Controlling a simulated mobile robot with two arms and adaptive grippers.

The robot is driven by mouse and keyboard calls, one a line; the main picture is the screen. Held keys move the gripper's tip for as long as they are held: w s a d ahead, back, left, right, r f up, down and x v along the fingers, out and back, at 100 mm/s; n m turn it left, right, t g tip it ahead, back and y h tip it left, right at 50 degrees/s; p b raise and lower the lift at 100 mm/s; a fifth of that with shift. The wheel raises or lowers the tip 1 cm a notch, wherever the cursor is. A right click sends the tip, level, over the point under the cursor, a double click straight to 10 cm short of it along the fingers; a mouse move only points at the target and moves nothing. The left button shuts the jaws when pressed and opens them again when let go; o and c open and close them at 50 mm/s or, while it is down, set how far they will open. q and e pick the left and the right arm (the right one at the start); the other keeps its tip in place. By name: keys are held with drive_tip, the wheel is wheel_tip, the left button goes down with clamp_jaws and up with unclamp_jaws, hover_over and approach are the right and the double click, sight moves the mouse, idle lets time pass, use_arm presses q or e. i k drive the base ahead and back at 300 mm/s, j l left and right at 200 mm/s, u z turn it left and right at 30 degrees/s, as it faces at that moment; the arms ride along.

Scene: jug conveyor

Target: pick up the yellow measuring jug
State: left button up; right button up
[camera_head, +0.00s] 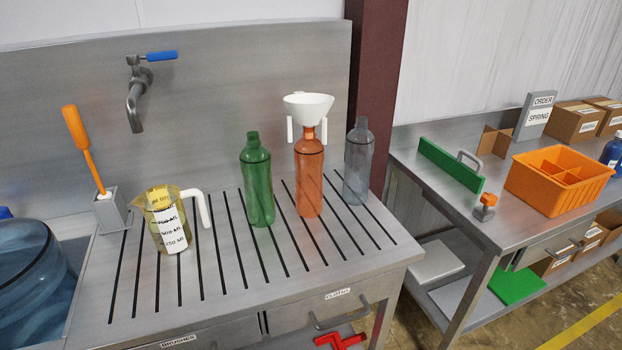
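The yellow measuring jug (156,222) stands upright on the slotted steel drainboard (232,288), at its left part. It is see-through yellow, with a white label on its side. Its white handle (203,207) points to the right. No gripper is touching it. Neither my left gripper nor my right gripper shows in this view.
Right of the jug stand a green bottle (258,185), an orange bottle (309,180) under a white funnel (308,107), and a grey bottle (357,165). A brush holder (112,212) is close behind left. A faucet (136,100) hangs above. The drainboard's front is clear.

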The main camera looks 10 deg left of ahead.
sight(162, 207)
drive_tip(key=u, duration=1.3)
drive_tip(key=i+j+z, duration=0.1)
drive_tip(key=j, duration=0.15)
